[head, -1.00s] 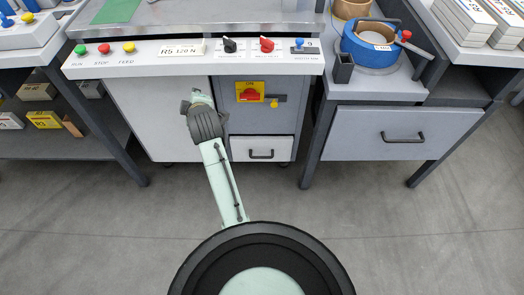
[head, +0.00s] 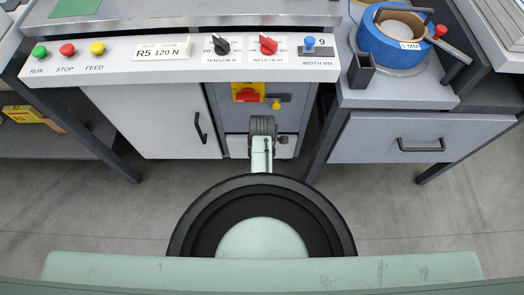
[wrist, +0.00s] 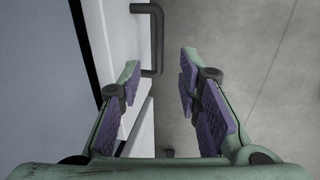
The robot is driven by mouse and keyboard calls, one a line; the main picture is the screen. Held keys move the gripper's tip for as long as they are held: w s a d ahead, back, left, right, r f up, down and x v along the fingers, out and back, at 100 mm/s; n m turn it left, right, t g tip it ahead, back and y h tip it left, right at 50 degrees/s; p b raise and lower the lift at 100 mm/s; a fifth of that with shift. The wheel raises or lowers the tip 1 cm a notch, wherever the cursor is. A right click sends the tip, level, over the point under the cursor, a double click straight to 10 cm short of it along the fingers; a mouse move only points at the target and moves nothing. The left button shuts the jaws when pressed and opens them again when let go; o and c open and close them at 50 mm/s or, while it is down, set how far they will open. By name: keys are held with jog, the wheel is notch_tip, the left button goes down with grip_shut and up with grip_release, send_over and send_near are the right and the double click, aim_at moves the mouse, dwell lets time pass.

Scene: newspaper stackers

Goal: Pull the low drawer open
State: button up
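The low white drawer (head: 237,147) is at the bottom of the machine cabinet in the head view, mostly behind my arm. It looks shut, though much of its front is hidden. In the wrist view the white front (wrist: 122,25) runs along the left, with its dark bar handle (wrist: 157,40) standing out from it. My gripper (wrist: 160,62) is open and empty, its purple-padded fingers apart. The handle's near end shows between and just beyond the fingertips; I cannot tell whether they touch it. In the head view the fingers are hidden behind my wrist.
A white cabinet door (head: 165,118) with a dark handle is left of the drawer. A grey bench drawer (head: 420,137) is to the right. A red-and-yellow switch (head: 247,93) is above, below the control panel (head: 120,63). Bare floor (head: 390,205) lies in front.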

jog(key=f, duration=0.2)
jog(key=w+f, duration=0.1)
jog(key=f, duration=0.5)
jog(key=shift+w+f+b, duration=0.25)
jog(key=shift+w+b, duration=0.05)
jog(key=shift+w, duration=0.05)
jog(key=shift+c, duration=0.3)
grip_shut()
